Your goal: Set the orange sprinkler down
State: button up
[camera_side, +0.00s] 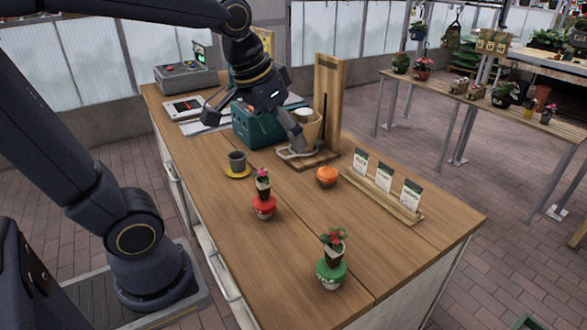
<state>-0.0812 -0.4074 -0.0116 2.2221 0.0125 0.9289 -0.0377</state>
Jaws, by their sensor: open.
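A small round orange object (327,175), probably the orange sprinkler, sits on the wooden worktop (240,245) right of the middle. It looks upright, with nothing on top of it. My gripper (254,128) is open, its fingers spread wide above the back part of the worktop. It is behind and left of the orange object, well apart from it. A teal box (256,134) shows below and between the fingers. The right finger overlaps the view of a wooden stand (328,100) with a tan pot; I cannot tell whether they touch.
Potted plants stand on a red base (264,208) and a green base (331,274). A grey cup (237,161) stands on a yellow saucer. A wooden rack (384,195) holds seed packets at right. A device (185,108) lies at back left. The front left worktop is clear.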

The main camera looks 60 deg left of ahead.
jog(key=s+d+f+m+t, duration=0.1)
jog(key=s+d+f, duration=0.1)
jog(key=s, duration=0.5)
jog(key=shift+s+f, duration=0.25)
jog(key=shift+s, duration=0.05)
dwell(0.8)
